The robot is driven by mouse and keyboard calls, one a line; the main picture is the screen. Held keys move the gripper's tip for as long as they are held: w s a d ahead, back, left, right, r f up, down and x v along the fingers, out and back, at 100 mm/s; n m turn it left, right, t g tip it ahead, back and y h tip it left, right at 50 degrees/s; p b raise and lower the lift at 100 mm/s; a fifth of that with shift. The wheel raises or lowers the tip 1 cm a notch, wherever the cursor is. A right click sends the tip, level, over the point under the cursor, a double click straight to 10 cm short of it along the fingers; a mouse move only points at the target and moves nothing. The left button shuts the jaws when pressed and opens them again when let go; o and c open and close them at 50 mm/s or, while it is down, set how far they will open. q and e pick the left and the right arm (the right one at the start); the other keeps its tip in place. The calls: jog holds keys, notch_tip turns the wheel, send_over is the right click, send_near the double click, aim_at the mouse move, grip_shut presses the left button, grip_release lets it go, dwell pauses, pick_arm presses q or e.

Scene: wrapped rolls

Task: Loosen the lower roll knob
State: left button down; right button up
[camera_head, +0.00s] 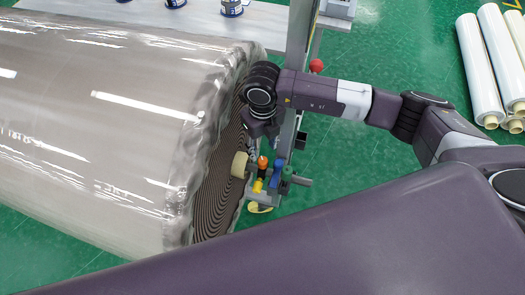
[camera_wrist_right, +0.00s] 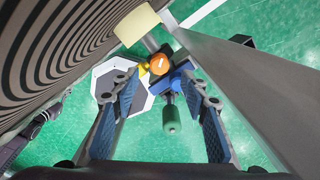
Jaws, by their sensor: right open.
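A large wrapped roll (camera_head: 100,120) fills the left of the head view, with its spiral end facing right. A cream core end (camera_head: 239,164) sticks out of the spiral. I cannot tell which is the lower roll knob. My right gripper (camera_head: 262,142) is above them. In the wrist view my right gripper (camera_wrist_right: 165,92) is open and empty, its fingers either side of the orange knob (camera_wrist_right: 159,64) and green handle (camera_wrist_right: 172,128). My left gripper is out of view.
A grey metal post (camera_head: 300,35) with a red ball knob (camera_head: 316,66) stands behind my right arm. White rolls (camera_head: 490,60) lie at the top right. A pale table (camera_head: 265,22) with small tins is at the back. Green floor (camera_head: 395,50) is open between.

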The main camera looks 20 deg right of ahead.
aim_at(263, 160)
notch_tip(263, 160, down, 6)
jog(key=shift+s+p, duration=0.15)
jog(key=shift+p, duration=0.75)
jog(key=shift+f, duration=0.45)
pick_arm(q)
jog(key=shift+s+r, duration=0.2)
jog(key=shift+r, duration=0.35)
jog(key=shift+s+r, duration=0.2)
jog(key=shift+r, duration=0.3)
pick_arm(e)
jog(key=shift+c, duration=0.3)
grip_shut()
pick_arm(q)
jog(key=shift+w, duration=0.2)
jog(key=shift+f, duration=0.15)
